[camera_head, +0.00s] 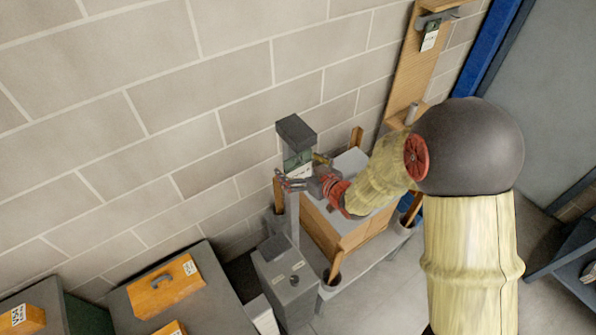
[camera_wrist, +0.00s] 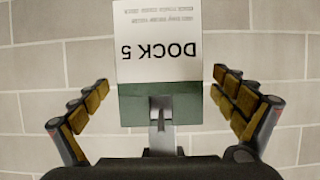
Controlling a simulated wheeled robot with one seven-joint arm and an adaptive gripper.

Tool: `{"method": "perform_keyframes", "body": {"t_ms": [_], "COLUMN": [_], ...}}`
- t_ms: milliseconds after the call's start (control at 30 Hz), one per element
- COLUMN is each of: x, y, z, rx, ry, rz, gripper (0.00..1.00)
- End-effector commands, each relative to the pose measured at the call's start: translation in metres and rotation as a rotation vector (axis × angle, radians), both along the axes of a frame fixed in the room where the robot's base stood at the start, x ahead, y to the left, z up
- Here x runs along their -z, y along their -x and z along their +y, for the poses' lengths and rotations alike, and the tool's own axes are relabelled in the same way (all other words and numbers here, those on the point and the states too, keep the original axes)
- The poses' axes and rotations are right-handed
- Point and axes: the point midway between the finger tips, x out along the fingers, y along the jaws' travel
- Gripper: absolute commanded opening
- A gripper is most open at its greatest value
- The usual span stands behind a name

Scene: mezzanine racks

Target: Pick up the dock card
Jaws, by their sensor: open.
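The dock card (camera_wrist: 160,35) is white with a dark green band and reads "DOCK 5", upside down in the wrist view. A grey metal piece overlaps its green end. In the head view the card (camera_head: 297,163) shows small below a dark block on a grey post, partly hidden by my gripper. My gripper (camera_head: 299,179) is open in front of the post. In the wrist view the fingers of my gripper (camera_wrist: 162,82) stand apart on either side of the card's green band, with a gap on each side.
A grey box (camera_head: 287,283) stands below the post. A wooden crate (camera_head: 333,228) on a cart is beside it. Another card (camera_head: 430,37) hangs on a wooden board (camera_head: 412,75) at the upper right. Orange boxes (camera_head: 165,285) lie at lower left. A block wall runs close behind.

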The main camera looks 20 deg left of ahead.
Motion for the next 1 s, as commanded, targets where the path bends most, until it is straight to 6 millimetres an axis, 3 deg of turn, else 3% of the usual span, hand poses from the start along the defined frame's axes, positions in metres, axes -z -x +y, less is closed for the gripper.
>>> {"method": "perform_keyframes", "body": {"t_ms": [133,900,1000], "x": [-0.0002,-0.0004,-0.0005], "y": [0.0001,0.0003,0.0001], "z": [-0.0001,-0.0003,-0.0002], "rx": [0.000,0.000,0.000], "ry": [0.000,0.000,-0.001], "rz": [0.000,0.000,-0.001], "gripper": [0.94,0.50,0.49]}}
